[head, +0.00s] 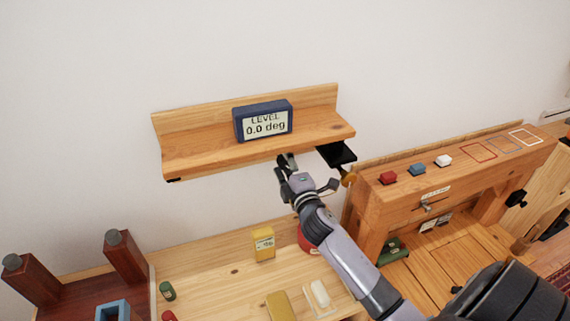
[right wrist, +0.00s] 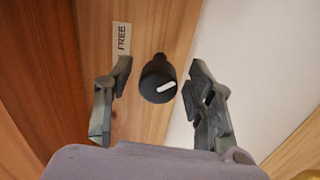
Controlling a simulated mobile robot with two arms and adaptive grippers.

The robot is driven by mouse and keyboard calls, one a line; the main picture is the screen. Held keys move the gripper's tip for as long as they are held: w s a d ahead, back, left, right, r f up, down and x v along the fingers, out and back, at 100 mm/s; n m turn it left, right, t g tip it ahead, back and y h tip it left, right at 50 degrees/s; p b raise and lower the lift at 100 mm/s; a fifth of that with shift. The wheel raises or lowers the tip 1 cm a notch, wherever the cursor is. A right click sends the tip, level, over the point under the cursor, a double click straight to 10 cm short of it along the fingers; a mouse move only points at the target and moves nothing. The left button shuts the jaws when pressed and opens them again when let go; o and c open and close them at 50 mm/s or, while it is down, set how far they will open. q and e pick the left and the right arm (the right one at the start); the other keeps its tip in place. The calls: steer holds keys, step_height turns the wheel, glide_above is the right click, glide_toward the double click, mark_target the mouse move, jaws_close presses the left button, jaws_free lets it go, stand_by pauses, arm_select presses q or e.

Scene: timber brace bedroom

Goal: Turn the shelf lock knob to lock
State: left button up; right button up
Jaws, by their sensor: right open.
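The wooden shelf (head: 215,142) is on the wall. The black lock knob (right wrist: 158,80) shows in the right wrist view, with a white pointer mark lying nearly sideways across its face. A label reading FREE (right wrist: 122,38) is beside it on the wood. My right gripper (head: 287,163) is at the underside of the shelf, near its middle. In the right wrist view its open fingers (right wrist: 160,76) stand on either side of the knob, with gaps on both sides. The knob is hidden in the head view. My left gripper is not in view.
A blue level display (head: 262,121) reading 0.0 deg stands on the shelf. A black bracket (head: 337,154) is under the shelf's right end. A wooden bench (head: 400,213) with coloured blocks stands at right. A yellow box (head: 263,243) and other small items are on the worktop below.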

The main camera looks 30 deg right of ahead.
steer(key=shift+s, duration=0.2)
steer(key=v, duration=1.1)
steer(key=shift+s, duration=0.3)
steer(key=shift+a+f, duration=0.1)
steer(key=shift+a, duration=0.05)
